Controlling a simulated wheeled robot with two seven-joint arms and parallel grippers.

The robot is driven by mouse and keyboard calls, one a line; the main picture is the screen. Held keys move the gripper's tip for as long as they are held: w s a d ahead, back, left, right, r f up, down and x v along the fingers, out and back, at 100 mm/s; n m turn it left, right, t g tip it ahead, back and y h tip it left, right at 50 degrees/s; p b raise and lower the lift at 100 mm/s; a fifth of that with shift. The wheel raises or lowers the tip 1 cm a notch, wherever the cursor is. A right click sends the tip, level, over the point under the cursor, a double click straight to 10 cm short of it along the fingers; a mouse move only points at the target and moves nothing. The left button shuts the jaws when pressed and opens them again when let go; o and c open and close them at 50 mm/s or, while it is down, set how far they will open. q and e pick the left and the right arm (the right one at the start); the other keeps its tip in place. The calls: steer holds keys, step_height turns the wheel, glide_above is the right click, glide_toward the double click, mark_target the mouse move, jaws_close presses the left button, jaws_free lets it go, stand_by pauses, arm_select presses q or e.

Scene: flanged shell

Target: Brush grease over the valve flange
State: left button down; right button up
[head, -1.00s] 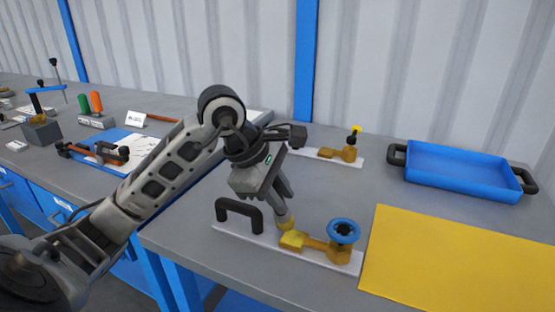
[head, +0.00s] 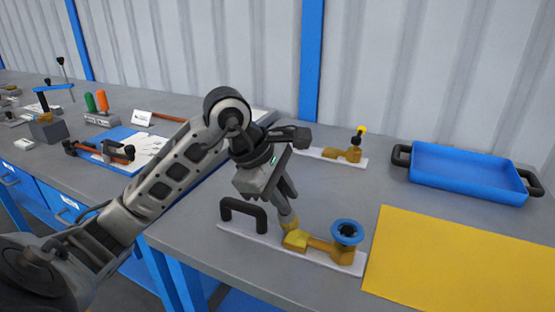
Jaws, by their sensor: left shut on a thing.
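The valve (head: 330,249) is a brass-coloured body with a blue round handwheel (head: 346,232). It lies on a white plate (head: 262,246) with a black handle (head: 243,212), near the front of the bench. A yellow block-shaped flange end (head: 295,240) is at the valve's left. My left gripper (head: 288,211) points down just above this end, its fingers close together on something. A small yellowish piece (head: 291,223) shows at the fingertips, at or touching the flange end. The held thing is mostly hidden by the fingers. My right gripper is out of view.
A second valve (head: 345,154) on a white plate is behind my left gripper. A blue tray (head: 465,171) with black handles is at the right, and a yellow mat (head: 460,257) at front right. A clipboard (head: 135,145) and tools lie at the left.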

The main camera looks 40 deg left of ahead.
arm_select(q)
steer(key=shift+a+r+p, duration=0.25)
steer(key=shift+p, duration=0.1)
step_height(320, 180, up, 3)
steer(key=shift+f+p, duration=0.2)
steer(key=shift+p, duration=0.35)
step_height(320, 180, up, 2)
steer(key=shift+r+p, duration=0.15)
steer(key=shift+p, duration=0.6)
steer(key=shift+r+p, duration=0.85)
steer(key=shift+r, duration=0.45)
steer(key=shift+d+r, duration=0.1)
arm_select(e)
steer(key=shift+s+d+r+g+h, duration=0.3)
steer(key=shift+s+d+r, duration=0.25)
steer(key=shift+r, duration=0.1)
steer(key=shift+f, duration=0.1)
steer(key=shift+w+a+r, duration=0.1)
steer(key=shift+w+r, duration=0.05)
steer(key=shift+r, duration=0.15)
